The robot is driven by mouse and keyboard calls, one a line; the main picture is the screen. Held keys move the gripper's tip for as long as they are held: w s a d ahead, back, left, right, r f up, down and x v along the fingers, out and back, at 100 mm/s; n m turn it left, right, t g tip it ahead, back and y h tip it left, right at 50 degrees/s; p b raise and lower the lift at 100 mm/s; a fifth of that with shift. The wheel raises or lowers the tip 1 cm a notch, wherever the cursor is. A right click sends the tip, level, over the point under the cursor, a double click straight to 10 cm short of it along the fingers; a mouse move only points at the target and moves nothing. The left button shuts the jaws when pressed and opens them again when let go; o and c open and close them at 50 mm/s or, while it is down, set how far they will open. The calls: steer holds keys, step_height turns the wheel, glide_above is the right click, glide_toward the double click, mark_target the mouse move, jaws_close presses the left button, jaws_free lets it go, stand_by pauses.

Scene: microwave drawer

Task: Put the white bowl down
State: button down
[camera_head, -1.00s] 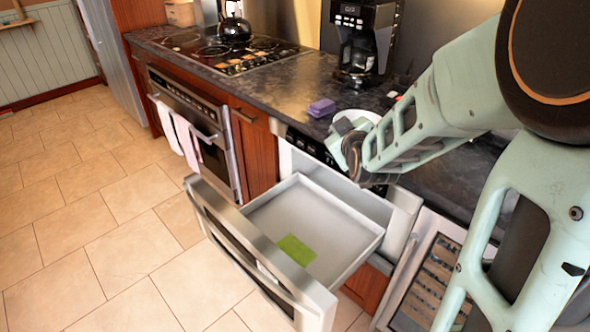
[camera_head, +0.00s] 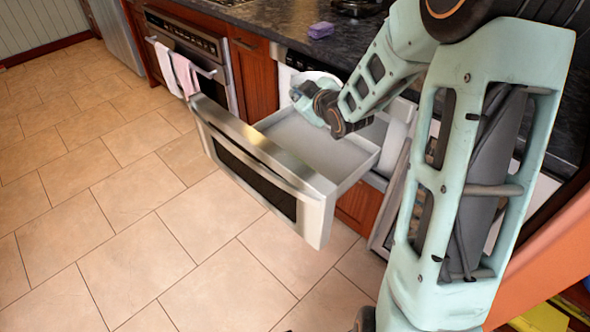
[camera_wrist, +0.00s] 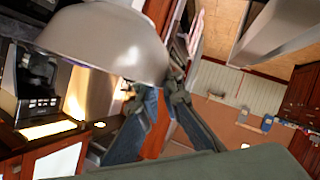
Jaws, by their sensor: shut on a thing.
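The white bowl (camera_head: 318,77) shows as a pale rim behind my gripper in the head view. It looks large and greyish, tilted, in the wrist view (camera_wrist: 105,42). My gripper (camera_head: 306,98) is shut on the bowl's edge; its fingers also show in the wrist view (camera_wrist: 172,88). The gripper is over the rear part of the open microwave drawer (camera_head: 350,172). My forearm and wrist cover part of the bowl and drawer. I cannot tell how high the bowl is above the drawer.
The drawer's steel front (camera_head: 265,165) juts out over the tiled floor. The dark counter (camera_head: 285,28) runs behind, with a purple sponge (camera_head: 321,30) on it. Towels (camera_head: 175,70) hang on the oven at left. The floor in front is clear.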

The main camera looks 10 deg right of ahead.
step_height(320, 180, down, 16)
steer(key=w+n+g+y+b, duration=0.1)
steer(key=w+n+y+b, duration=0.15)
steer(key=b, duration=0.55)
steer(key=shift+n+g+y, duration=0.3)
steer(key=shift+n+y, duration=0.15)
steer(key=shift+w+a+f+b, duration=0.2)
steer(key=shift+w+f+b, duration=0.6)
steer(key=shift+w+f, duration=1.35)
steer(key=shift+w+a+f+b, duration=0.2)
steer(key=shift+w+f+b, duration=0.65)
steer(key=shift+w+f, duration=1.3)
steer(key=shift+w+a+f+b, duration=0.2)
steer(key=shift+w+f+b, duration=0.6)
steer(key=shift+w+f, duration=1.35)
steer(key=shift+s, duration=0.15)
steer(key=shift+f, duration=0.1)
steer(key=c, duration=2.6)
jaws_free()
steer(key=shift+f, duration=0.2)
steer(key=o, duration=0.5)
